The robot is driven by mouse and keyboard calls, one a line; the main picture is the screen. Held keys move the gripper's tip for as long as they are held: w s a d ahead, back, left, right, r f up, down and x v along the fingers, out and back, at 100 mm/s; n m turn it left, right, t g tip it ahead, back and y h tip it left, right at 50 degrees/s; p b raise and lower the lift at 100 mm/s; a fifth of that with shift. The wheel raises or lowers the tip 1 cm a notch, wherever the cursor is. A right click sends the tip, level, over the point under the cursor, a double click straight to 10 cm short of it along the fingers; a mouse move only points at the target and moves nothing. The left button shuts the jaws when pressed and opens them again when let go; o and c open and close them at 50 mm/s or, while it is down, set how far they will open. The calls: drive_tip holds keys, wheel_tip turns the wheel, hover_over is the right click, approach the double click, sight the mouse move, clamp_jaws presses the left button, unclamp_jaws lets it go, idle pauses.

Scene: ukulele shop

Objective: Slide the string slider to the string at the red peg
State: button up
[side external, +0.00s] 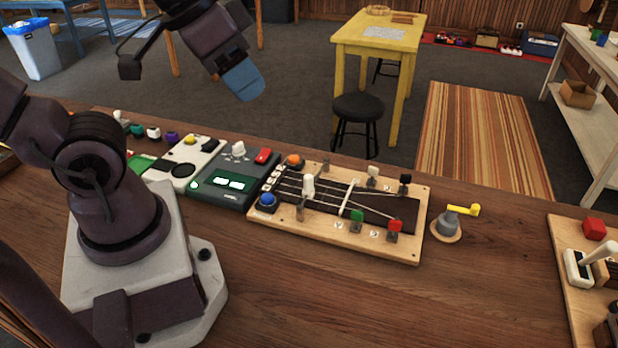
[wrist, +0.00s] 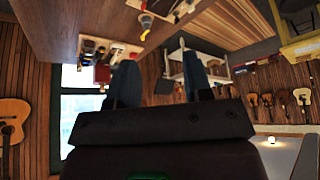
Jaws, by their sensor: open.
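The string board (side external: 262,222) is a wooden plate with a dark neck and pale strings, lying flat on the bench. A white upright knob (side external: 308,186), seemingly the string slider, stands near the left end of the strings; I cannot tell which string it is at. The red peg (side external: 395,226) is at the front right corner. A green peg (side external: 357,216) is to its left, with white (side external: 372,172) and black (side external: 405,180) pegs along the back. My gripper (side external: 243,80) is high above and behind the board, apart from everything. In the wrist view, its blue fingers (wrist: 162,82) are spread and empty.
A blue button (side external: 267,200) and an orange button (side external: 293,160) flank the board's left end. A dark green device (side external: 225,183) stands close left. A grey crank with yellow handle (side external: 450,222) is right of the board. The bench front (side external: 370,305) is clear.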

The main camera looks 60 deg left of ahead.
drive_tip(key=w+a+f+n+g, duration=0.2)
drive_tip(key=w+a+f+g, duration=0.15)
drive_tip(key=w+f, duration=0.3)
drive_tip(key=n+g, duration=0.2)
drive_tip(key=n, duration=0.3)
hover_over(309, 176)
wheel_tip(309, 176, down, 10)
drive_tip(key=r, duration=0.1)
wheel_tip(309, 176, down, 13)
clamp_jaws()
